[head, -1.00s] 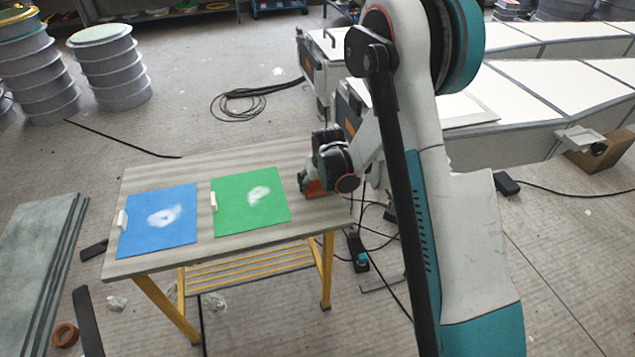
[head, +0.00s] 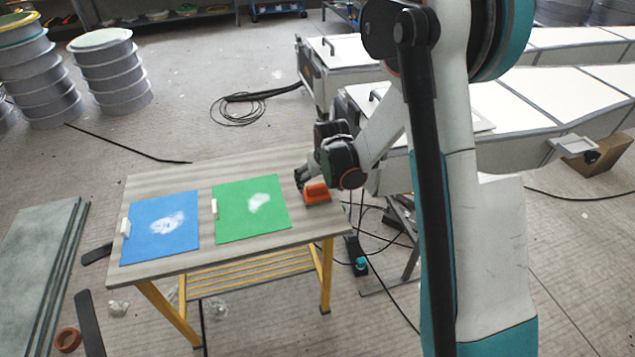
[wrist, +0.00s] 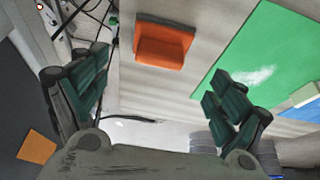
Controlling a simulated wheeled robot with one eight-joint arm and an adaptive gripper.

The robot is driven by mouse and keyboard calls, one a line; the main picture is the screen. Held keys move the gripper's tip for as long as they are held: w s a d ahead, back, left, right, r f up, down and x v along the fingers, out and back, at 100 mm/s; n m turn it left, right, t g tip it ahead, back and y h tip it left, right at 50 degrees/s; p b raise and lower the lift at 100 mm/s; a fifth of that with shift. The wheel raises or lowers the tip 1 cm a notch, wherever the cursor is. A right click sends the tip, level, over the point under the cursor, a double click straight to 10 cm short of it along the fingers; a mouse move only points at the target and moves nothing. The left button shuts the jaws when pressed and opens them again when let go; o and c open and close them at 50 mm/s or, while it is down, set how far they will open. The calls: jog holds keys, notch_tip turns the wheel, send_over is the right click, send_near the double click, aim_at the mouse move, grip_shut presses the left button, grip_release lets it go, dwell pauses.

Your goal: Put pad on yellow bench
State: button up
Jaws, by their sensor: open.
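The orange pad (head: 317,193) lies on the right end of the wooden top of the yellow-legged bench (head: 270,244). In the wrist view the pad (wrist: 163,42) lies flat on the boards, with a raised block along it. My gripper (head: 301,178) is just behind and above the pad, at its upper left in the head view. In the wrist view my gripper (wrist: 158,95) has its two dark green fingers wide apart with nothing between them. The pad is beyond the fingertips, clear of both.
A green sheet (head: 235,222) and a blue sheet (head: 150,245) with white smudges lie on the bench, each with a small white block at its left edge. White-topped moulds (head: 500,105) stand behind on the right. Cables lie on the floor by the bench.

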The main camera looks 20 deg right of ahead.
jog(key=s+r+t+p, duration=0.1)
jog(key=s+r, duration=0.7)
jog(key=r, duration=0.3)
jog(key=s+r, duration=0.7)
jog(key=r, duration=0.4)
jog(key=s+a+r+t, duration=0.1)
jog(key=s+r, duration=0.2)
jog(key=s, duration=1.3)
jog(key=shift+a+r+t, duration=0.15)
jog(key=shift+a+t, duration=0.05)
jog(key=shift+t, duration=0.2)
